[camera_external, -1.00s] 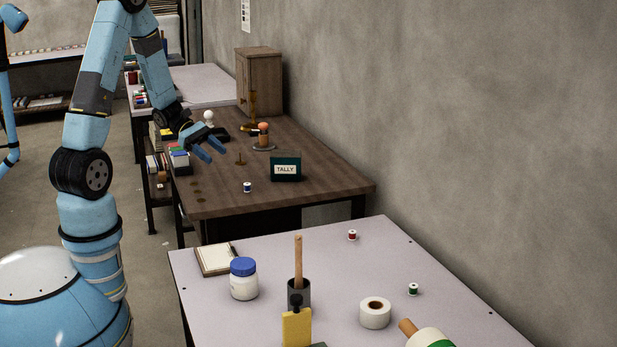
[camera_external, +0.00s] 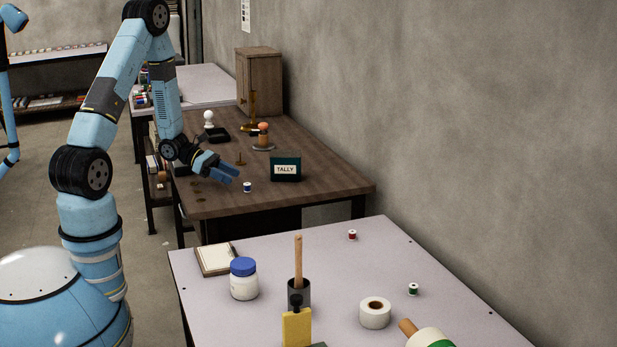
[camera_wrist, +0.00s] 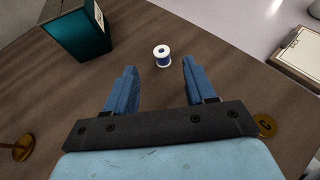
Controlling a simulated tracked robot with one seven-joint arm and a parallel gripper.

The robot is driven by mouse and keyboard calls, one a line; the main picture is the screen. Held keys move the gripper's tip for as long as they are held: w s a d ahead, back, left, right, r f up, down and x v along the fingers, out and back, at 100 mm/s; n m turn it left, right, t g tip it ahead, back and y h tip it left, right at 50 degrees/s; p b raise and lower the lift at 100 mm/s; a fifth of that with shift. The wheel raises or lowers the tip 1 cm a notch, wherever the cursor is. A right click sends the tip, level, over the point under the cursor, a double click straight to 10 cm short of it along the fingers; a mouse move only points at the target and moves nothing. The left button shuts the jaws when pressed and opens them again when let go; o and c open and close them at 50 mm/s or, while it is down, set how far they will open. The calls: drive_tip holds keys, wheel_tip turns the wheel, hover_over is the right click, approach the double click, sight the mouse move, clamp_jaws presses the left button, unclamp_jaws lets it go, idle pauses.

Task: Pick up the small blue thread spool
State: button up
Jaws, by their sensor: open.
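The small blue thread spool (camera_external: 247,187) has white ends and stands upright on the brown wooden table (camera_external: 290,204), near its front edge. In the wrist view the spool (camera_wrist: 162,56) stands ahead of my gripper (camera_wrist: 159,66), across the gap between its two blue fingertips and apart from both. In the external view my gripper (camera_external: 233,176) is just left of the spool and above the table. It is open and empty.
A dark green TALLY sign (camera_external: 286,169) stands right of the spool and also shows in the wrist view (camera_wrist: 82,33). A small brass stand (camera_external: 240,159) is behind my gripper. The grey table (camera_external: 330,262) in front holds a red spool (camera_external: 352,235) and a green spool (camera_external: 413,289).

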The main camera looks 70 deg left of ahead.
sight(247, 187)
drive_tip(key=shift+x, duration=3.15)
drive_tip(key=shift+s+d, duration=0.1)
clamp_jaws()
